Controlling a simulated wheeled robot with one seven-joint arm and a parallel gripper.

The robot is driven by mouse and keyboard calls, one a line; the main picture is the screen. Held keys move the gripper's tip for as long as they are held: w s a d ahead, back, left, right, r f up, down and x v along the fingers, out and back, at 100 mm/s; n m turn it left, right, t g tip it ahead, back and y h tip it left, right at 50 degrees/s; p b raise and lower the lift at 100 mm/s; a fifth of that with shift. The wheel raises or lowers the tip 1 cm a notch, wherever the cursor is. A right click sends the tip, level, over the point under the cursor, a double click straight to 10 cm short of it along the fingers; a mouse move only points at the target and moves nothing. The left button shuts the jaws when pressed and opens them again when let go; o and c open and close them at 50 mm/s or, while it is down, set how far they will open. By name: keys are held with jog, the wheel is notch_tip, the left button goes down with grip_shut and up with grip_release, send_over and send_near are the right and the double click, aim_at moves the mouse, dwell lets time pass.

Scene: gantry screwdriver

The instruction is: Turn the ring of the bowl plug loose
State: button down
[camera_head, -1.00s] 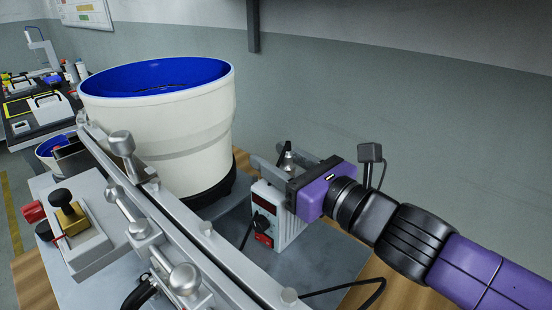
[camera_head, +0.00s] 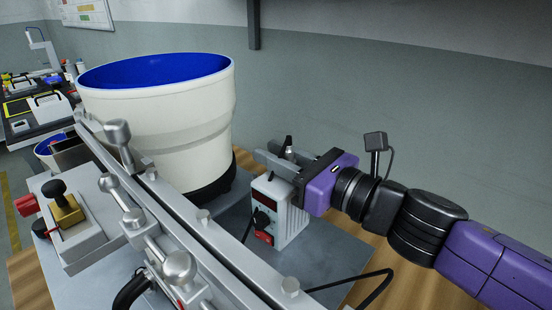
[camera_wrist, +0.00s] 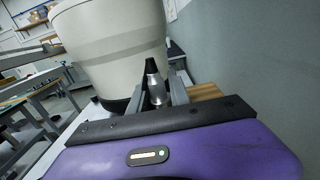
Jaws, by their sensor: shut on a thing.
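The bowl plug (camera_head: 289,151) stands upright on top of a white control box (camera_head: 278,217), behind the feeder rail. It has a silver metal ring (camera_wrist: 156,90) and a dark tip. My purple gripper (camera_head: 280,155) reaches in from the right, level, with its two grey fingers on either side of the plug. In the wrist view my gripper (camera_wrist: 158,88) is shut on the ring, one finger on each side. The lower part of the plug is partly hidden by the fingers and the gripper body.
A large cream bowl with a blue inside (camera_head: 160,120) stands left of the box. A metal rail (camera_head: 185,220) with clamp knobs crosses in front. A black cable (camera_head: 350,283) runs at the lower right. The grey wall behind is clear.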

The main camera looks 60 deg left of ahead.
jog(key=shift+d+r+n+g+h+b, duration=0.15)
jog(key=shift+n+g+h+b, duration=0.45)
jog(key=shift+n+g+b, duration=0.4)
jog(key=shift+g+p, duration=0.3)
jog(key=c, duration=1.2)
grip_release()
jog(key=shift+s, duration=0.1)
jog(key=p+v, duration=0.1)
jog(key=v, duration=0.6)
jog(key=shift+d, duration=0.35)
